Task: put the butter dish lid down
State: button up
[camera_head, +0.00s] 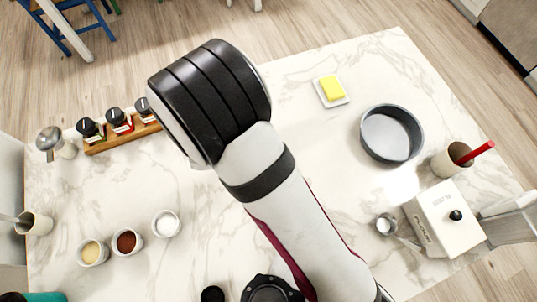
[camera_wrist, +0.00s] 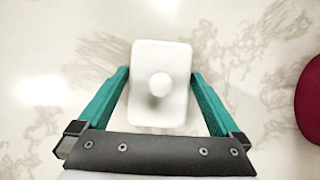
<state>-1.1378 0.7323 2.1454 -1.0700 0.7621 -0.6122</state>
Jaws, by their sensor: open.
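The butter dish lid (camera_wrist: 142,108) is a white rounded block with a round knob on top. In the wrist view it sits between the two green fingers of my gripper (camera_wrist: 160,76), over the marble surface. The gripper is open, with a finger close along each side of the lid; I cannot tell whether they touch it. In the head view my arm hides the gripper and nearly all of the lid. The yellow butter (camera_head: 331,87) lies uncovered on its white dish (camera_head: 346,100) at the back of the table.
A round grey pan (camera_head: 392,134) stands right of the butter dish. A white box (camera_head: 447,222) and a cup with a red handle (camera_head: 453,160) are at the right. A wooden rack (camera_head: 122,136) of jars and several small bowls stand left. Marble (camera_head: 310,150) is clear beside my arm.

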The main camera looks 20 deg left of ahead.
jog(key=c, duration=1.3)
jog(key=shift+o, duration=0.2)
jog(key=shift+r, duration=0.1)
